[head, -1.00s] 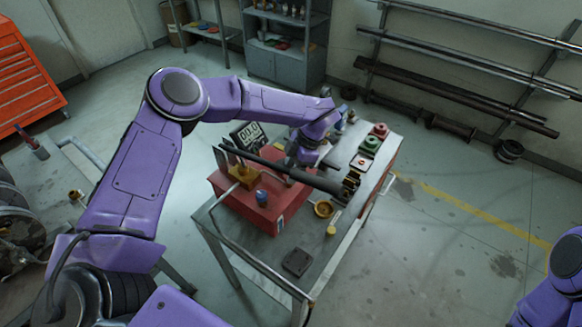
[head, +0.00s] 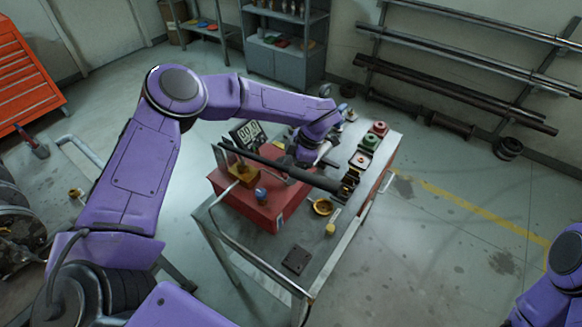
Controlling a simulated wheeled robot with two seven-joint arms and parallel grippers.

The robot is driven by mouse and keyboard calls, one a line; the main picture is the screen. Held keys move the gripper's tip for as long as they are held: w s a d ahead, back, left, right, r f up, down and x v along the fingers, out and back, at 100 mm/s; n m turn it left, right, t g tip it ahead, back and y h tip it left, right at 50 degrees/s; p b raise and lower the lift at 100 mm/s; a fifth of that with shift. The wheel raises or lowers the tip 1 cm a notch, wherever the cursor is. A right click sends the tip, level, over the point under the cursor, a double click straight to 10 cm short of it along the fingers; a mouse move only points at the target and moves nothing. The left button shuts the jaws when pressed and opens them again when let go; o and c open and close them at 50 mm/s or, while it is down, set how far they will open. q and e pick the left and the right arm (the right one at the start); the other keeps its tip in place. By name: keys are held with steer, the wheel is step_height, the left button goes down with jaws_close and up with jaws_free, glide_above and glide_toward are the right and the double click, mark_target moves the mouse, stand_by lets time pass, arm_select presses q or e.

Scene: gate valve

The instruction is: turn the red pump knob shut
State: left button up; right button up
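A red box-shaped pump (head: 285,212) stands on the grey metal cart. A small blue knob-like part (head: 261,194) and a brass block (head: 243,176) sit on its top. I see no clearly red knob on the pump. A round red piece (head: 380,128) stands at the cart's far right corner, beside a green one (head: 370,143). My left gripper (head: 312,158) is above the far right side of the pump, beside a long dark bar. The arm and bar partly hide its fingers, so its opening is unclear. My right arm shows at the lower right edge; its gripper is out of view.
The dark bar (head: 270,163) slants across the pump's top to dark and brass fittings (head: 348,184). A digital display (head: 246,134) stands behind the pump. A brass dish (head: 323,207) and a dark plate (head: 296,260) lie on the cart.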

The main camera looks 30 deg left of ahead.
arm_select(q)
steer(key=shift+w+d+r, duration=0.1)
steer(key=shift+r, duration=0.1)
steer(key=b+v, duration=0.3)
steer(key=v, duration=0.7)
